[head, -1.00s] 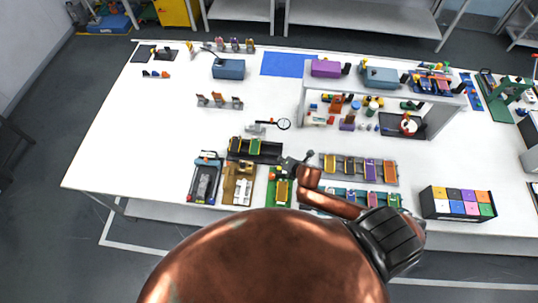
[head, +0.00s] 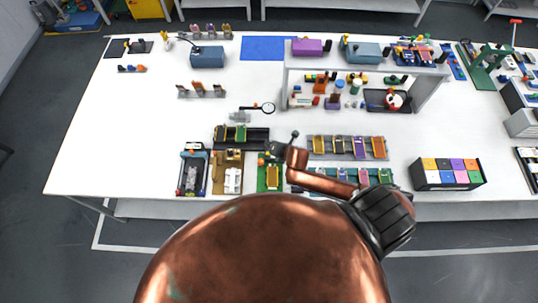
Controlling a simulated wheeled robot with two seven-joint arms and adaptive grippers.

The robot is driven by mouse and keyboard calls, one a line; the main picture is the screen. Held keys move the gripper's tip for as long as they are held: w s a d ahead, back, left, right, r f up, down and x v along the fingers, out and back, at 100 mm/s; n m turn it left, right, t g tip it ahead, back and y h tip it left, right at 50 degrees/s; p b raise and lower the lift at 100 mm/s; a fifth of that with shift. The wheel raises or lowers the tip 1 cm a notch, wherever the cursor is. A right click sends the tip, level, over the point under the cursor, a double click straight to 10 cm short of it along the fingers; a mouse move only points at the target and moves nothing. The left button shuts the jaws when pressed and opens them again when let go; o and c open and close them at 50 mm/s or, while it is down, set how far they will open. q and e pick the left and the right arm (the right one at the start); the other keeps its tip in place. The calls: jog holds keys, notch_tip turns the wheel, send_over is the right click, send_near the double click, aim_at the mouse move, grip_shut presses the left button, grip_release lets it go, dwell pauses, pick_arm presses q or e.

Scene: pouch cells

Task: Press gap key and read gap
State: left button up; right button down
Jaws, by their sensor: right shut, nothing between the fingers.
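My right gripper (head: 279,146) is shut and empty. It hangs over the front middle of the table, near the right end of a black tray (head: 259,144) with green and yellow pieces and behind a green fixture (head: 262,184) holding a yellow cell. Whether it touches anything is unclear. Left of the green fixture stand a brown-gold fixture (head: 219,183) with white parts and a dark blue-grey device (head: 192,169). I cannot make out which part is the gap key, and no gap reading is legible. My left gripper is out of view.
A rack with several cells (head: 347,147) lies right of the gripper; a teal rack (head: 375,177) is partly hidden by my arm. A black bin with coloured compartments (head: 449,174) stands at the right. A magnifier (head: 268,108) and shelf (head: 434,106) lie behind.

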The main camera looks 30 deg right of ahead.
notch_tip(320, 180, down, 4)
jog(key=b, duration=0.3)
jog(key=shift+f+b, duration=0.6)
jog(key=shift+f, duration=0.3)
jog(key=shift+f, duration=0.1)
dwell(0.5)
jog(key=shift+w+f, duration=0.15)
jog(key=shift+f, duration=0.15)
jog(key=shift+f+b, duration=0.3)
jog(key=shift+f, duration=0.25)
dwell(0.6)
dwell(0.4)
jog(key=shift+r+p, duration=0.95)
jog(key=shift+p, duration=0.15)
jog(key=shift+r, duration=0.1)
